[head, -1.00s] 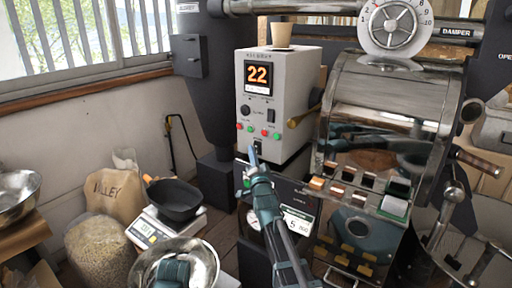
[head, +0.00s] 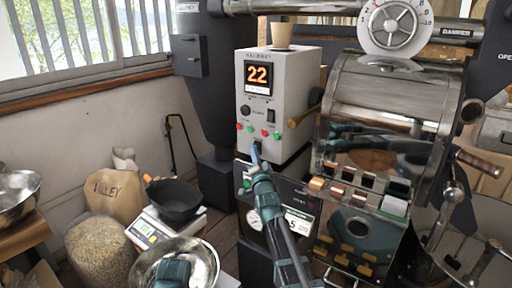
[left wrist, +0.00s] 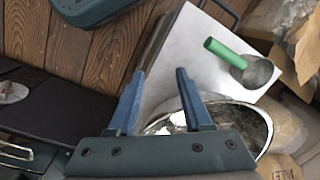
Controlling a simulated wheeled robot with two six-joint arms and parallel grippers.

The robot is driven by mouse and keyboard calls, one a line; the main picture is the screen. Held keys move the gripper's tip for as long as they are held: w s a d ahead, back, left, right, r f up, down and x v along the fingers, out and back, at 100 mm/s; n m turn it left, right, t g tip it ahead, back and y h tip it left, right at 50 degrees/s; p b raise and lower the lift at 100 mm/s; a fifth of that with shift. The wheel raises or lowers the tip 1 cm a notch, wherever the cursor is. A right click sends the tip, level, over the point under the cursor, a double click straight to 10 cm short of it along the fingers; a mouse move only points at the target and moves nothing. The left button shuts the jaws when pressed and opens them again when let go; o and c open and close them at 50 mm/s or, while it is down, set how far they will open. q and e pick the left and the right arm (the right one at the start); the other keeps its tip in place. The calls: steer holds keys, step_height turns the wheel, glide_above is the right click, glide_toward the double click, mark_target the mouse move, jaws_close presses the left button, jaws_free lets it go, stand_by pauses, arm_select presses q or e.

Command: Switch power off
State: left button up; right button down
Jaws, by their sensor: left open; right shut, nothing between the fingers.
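The grey control box (head: 262,92) with an orange "22" display (head: 258,75) stands in the middle of the head view. A small black switch (head: 258,144) sits low on its front, below the row of red and green buttons. My right gripper (head: 254,153) is shut and empty, its tip at this switch and partly covering it. I cannot tell whether they touch, nor the switch's position. My left gripper (head: 173,271) is over the steel bowl; in the left wrist view (left wrist: 160,78) its fingers are apart with nothing between them.
A steel bowl (head: 205,252), a scale (head: 146,234) with a black pan (head: 176,201), and a bean sack (head: 98,250) are at lower left. The roaster drum (head: 390,100) fills the right. A paper cup (head: 282,36) stands on the box. A green-handled scoop (left wrist: 225,52) lies near the bowl.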

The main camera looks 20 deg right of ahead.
steer(key=shift+w+d, duration=0.15)
stand_by(0.5)
steer(key=shift+s+a, duration=0.5)
steer(key=shift+a, duration=0.1)
steer(key=shift+s+a+f+b, duration=0.2)
steer(key=shift+s+a, duration=0.6)
steer(key=shift+a, duration=0.2)
steer(key=shift+s+a+f+b, duration=0.15)
steer(key=shift+s+a, duration=0.6)
steer(key=shift+a, duration=0.2)
